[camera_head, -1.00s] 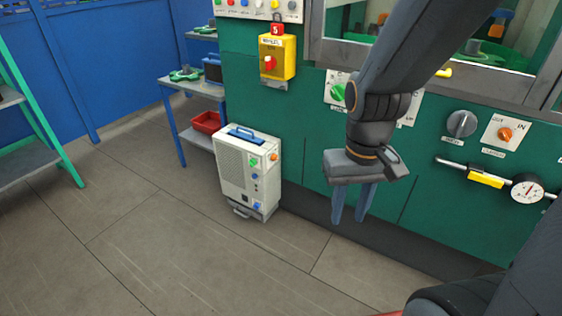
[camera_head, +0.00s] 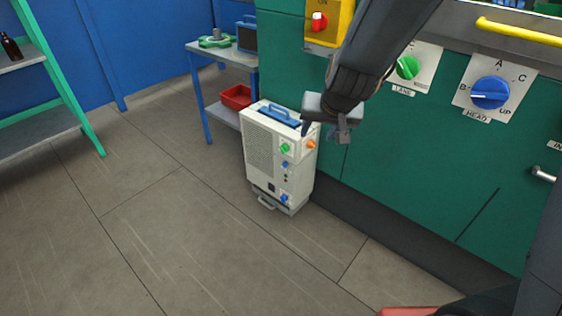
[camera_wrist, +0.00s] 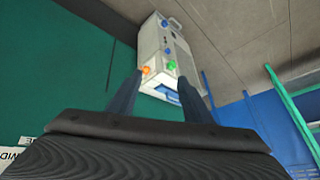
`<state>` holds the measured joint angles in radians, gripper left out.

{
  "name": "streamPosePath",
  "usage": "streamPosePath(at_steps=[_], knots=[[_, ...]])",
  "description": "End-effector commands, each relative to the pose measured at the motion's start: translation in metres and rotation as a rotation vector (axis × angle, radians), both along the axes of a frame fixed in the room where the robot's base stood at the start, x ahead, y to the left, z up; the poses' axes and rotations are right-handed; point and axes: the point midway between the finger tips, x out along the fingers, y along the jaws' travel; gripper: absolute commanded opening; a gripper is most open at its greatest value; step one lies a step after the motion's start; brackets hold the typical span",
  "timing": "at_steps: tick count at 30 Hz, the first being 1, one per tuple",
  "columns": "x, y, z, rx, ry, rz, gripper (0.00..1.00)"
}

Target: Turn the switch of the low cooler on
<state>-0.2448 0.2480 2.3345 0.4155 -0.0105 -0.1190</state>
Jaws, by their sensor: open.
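The low cooler (camera_head: 258,150) is a white box standing upright on the floor against the green cabinet, with a blue handle (camera_head: 280,114) on top. Its front has a green knob (camera_head: 285,148), blue knobs (camera_head: 284,197) and a dark socket-like square. An orange knob (camera_head: 310,144) sits near its right edge. I cannot tell which one is the switch. My gripper (camera_head: 322,132) is open and empty, above and beside the cooler's upper right. In the wrist view the cooler (camera_wrist: 150,42) lies beyond my open fingers (camera_wrist: 160,80), with the orange knob near the left fingertip.
The green cabinet (camera_head: 400,165) rises close on the right, carrying a green knob (camera_head: 407,68), a large blue dial (camera_head: 490,92) and a yellow switch box (camera_head: 341,20). A small table (camera_head: 228,57) with a red bin (camera_head: 236,97) stands behind the cooler. The floor (camera_head: 170,235) is clear in front.

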Motion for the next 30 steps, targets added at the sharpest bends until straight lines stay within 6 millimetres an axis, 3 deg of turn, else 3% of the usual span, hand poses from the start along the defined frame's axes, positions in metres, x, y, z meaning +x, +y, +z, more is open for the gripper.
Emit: streamPosePath(at_steps=[1,6,12,15,22,30], knots=[[0.026,0.016,-0.023,0.005,-0.054,-0.010,0.46],[0.097,0.053,-0.054,0.008,-0.249,-0.085,0.46],[0.158,0.087,-0.093,-0.027,-0.455,-0.199,0.46],[0.177,0.100,-0.115,-0.061,-0.545,-0.263,0.46],[0.194,0.127,-0.169,-0.183,-0.731,-0.422,0.46],[0.171,0.148,-0.228,-0.372,-0.880,-0.594,0.46]])
